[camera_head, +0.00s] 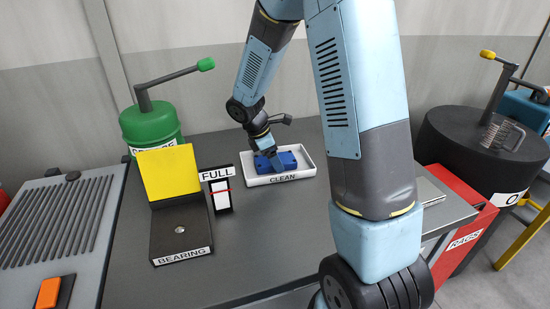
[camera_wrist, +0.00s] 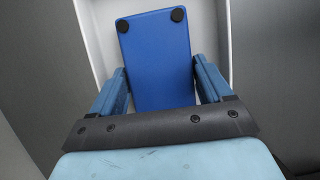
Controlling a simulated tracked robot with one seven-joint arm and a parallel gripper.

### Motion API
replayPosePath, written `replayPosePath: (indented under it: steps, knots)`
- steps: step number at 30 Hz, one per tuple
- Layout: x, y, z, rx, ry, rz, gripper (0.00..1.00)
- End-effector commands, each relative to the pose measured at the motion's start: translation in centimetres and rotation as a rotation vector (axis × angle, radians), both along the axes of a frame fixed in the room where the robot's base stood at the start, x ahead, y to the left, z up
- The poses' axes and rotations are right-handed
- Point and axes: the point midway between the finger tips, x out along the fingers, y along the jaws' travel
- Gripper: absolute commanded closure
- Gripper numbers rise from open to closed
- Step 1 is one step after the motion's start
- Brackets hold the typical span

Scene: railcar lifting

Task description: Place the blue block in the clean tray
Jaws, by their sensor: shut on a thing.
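The blue block (camera_head: 288,160) is in the white tray marked CLEAN (camera_head: 305,168) in the head view, partly hidden by my gripper (camera_head: 270,157). In the wrist view the blue block (camera_wrist: 155,60) lies between the two fingers of my gripper (camera_wrist: 158,82), which is shut on it. Two black round pads show at the block's far end. The tray's white wall (camera_wrist: 100,40) surrounds the block in the wrist view. I cannot tell whether the block rests on the tray floor.
A stand marked BEARING with a yellow plate (camera_head: 168,172) and a FULL gauge (camera_head: 220,190) stand left of the tray. A green canister (camera_head: 152,125) is behind them. A dark drum (camera_head: 480,145) and red RAGS bin (camera_head: 465,235) are at the right. The grey table front (camera_head: 260,235) is clear.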

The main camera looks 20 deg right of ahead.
Motion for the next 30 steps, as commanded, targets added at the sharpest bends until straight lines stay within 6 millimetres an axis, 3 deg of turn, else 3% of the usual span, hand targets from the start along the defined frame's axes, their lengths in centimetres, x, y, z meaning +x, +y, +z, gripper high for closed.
replayPosePath:
  steps: [2, 3, 9, 20, 30]
  knots:
    - [0.0, 0.0, -0.1, 0.0, 0.0, 0.0, 0.64]
    - [0.0, 0.0, -0.2, 0.0, 0.0, 0.0, 0.19]
    - [0.0, -0.1, -0.2, 0.0, 0.0, -0.001, 0.0]
    - [0.1, 0.1, 0.5, 0.0, -0.001, -0.001, 0.0]
    - [0.2, 2.3, 5.9, 0.001, -0.004, -0.002, 0.0]
